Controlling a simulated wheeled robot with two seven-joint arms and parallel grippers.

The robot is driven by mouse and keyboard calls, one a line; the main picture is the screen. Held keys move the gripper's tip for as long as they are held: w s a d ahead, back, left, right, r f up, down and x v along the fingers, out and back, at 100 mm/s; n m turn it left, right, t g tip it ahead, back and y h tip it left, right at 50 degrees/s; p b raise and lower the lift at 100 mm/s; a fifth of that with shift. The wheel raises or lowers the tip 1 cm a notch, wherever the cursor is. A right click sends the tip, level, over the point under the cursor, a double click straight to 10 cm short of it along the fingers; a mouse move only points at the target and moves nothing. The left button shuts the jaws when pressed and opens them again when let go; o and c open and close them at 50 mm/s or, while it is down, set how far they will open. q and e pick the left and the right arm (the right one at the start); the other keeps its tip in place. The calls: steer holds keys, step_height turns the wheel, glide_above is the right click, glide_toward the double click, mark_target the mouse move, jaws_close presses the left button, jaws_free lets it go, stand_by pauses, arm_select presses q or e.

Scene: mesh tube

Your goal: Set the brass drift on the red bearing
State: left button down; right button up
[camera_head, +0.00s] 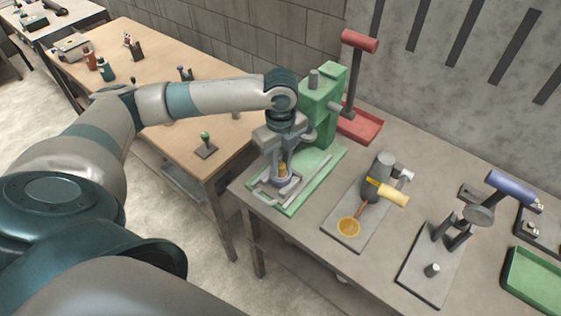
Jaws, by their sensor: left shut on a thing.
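My left gripper (281,168) comes down in front of the green press (323,105), over its green base. It is shut on the brass drift (283,170), a small yellow-gold piece showing between its fingers. Just below the drift is a bluish-purple ring-shaped part (281,182) on the press base. I cannot tell whether the drift touches it. I cannot make out a red bearing; the gripper hides part of the base. My right gripper is not in view.

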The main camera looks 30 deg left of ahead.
arm_select(q)
steer(key=c, duration=1.4)
jaws_free()
steer(key=shift+c, duration=0.2)
step_height(320, 180, up, 17)
steer(key=b, duration=0.3)
steer(key=shift+r+b, duration=0.15)
steer(key=shift+b, duration=0.2)
steer(key=shift+s, duration=0.1)
